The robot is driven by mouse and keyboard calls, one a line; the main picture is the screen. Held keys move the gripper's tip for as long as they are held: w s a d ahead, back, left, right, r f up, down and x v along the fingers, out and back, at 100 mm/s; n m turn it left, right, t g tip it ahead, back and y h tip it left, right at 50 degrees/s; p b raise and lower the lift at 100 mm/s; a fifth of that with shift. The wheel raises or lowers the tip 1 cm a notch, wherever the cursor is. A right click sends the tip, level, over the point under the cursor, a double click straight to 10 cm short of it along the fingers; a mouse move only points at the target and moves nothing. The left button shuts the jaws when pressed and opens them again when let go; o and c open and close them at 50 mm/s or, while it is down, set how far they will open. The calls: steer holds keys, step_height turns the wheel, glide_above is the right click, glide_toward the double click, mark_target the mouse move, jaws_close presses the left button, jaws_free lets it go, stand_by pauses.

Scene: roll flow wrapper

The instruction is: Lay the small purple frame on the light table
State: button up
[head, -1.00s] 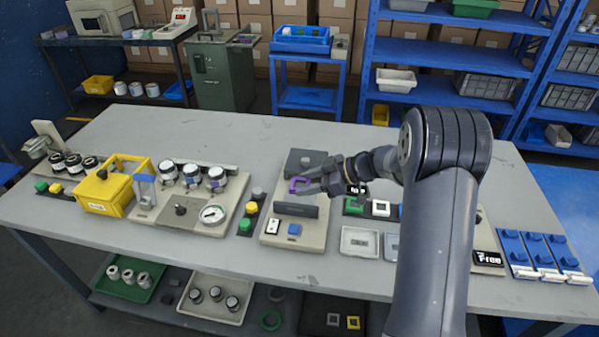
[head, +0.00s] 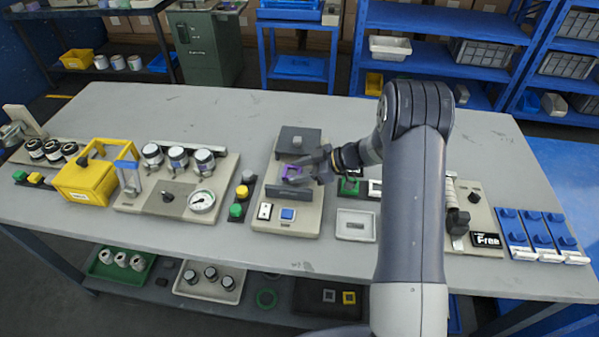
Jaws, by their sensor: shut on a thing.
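The small purple frame (head: 291,173) is at the fingertips of my gripper (head: 299,171), which is shut on it. In the head view both show over a beige fixture (head: 272,219), between a dark block at its back (head: 297,141) and a dark upright bar at its front (head: 289,196). Whether the frame touches the fixture cannot be told. Which surface is the light table is not clear. My gripper partly hides the frame.
The fixture stands on a long grey worktable (head: 240,116). A pale tray (head: 356,238) lies to its right, and a green and yellow button strip (head: 241,192) to its left. A yellow box (head: 82,183) stands far left. The back of the table is clear.

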steer(key=shift+f, duration=0.5)
steer(key=shift+f, duration=0.15)
steer(key=o, duration=1)
steer(key=shift+c, duration=0.2)
steer(key=shift+d+r, duration=0.25)
steer(key=b+v, duration=0.1)
steer(key=v, duration=1)
steer(key=shift+d, duration=0.2)
